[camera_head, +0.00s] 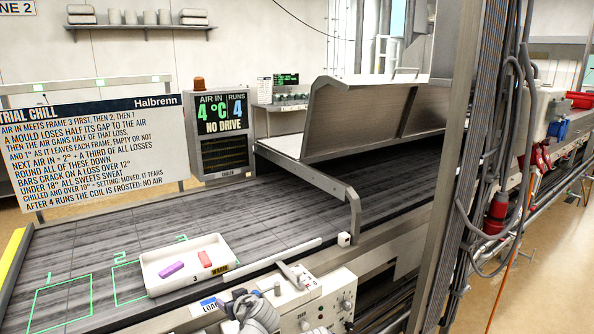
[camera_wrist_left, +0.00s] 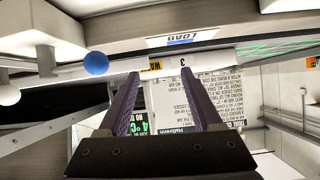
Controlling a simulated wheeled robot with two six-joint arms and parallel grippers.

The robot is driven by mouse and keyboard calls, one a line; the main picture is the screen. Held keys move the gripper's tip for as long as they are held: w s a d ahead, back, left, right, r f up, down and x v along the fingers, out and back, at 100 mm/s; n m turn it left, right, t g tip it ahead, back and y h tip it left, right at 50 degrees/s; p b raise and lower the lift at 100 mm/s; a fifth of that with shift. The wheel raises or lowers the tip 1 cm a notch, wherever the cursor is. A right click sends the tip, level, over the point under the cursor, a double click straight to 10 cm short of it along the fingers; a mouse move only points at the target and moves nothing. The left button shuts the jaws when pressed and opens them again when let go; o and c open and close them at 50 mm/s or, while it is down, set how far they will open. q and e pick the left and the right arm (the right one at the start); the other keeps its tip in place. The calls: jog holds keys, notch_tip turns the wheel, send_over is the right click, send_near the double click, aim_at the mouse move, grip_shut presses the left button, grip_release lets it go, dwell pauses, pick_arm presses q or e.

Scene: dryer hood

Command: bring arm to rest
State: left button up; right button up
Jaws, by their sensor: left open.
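My left gripper (camera_head: 236,302) shows low in the head view, in front of the belt's near edge by the LOAD label (camera_head: 208,304). In the left wrist view its two dark fingers (camera_wrist_left: 160,75) are apart with nothing between them. A white tray (camera_head: 187,279) marked 3 sits on the belt just beyond the gripper. My right gripper is not in view.
The control box (camera_head: 318,300) with knobs stands close right of the gripper. A raised metal hood (camera_head: 370,113) is over the belt (camera_head: 290,215) farther back. A display (camera_head: 222,130) reads air in 4 °C, runs 4, NO DRIVE. A rule board (camera_head: 95,150) stands behind. A post with cables (camera_head: 465,170) rises at right.

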pick_arm(q)
jog(key=s+d+f+m+g+h, duration=0.2)
jog(key=s+d+f+m+g, duration=0.1)
jog(key=s, duration=0.4)
jog(key=s+d+f+m+g+h, duration=0.1)
jog(key=s+d+f+m+g, duration=0.2)
jog(key=s, duration=0.5)
jog(key=s+d+f+m+g+h, duration=0.2)
jog(key=s+d+f+m+g, duration=0.2)
jog(key=s, duration=0.4)
jog(key=shift+s+d+f+h, duration=0.3)
jog(key=shift+d+f, duration=0.25)
jog(key=shift+d, duration=0.5)
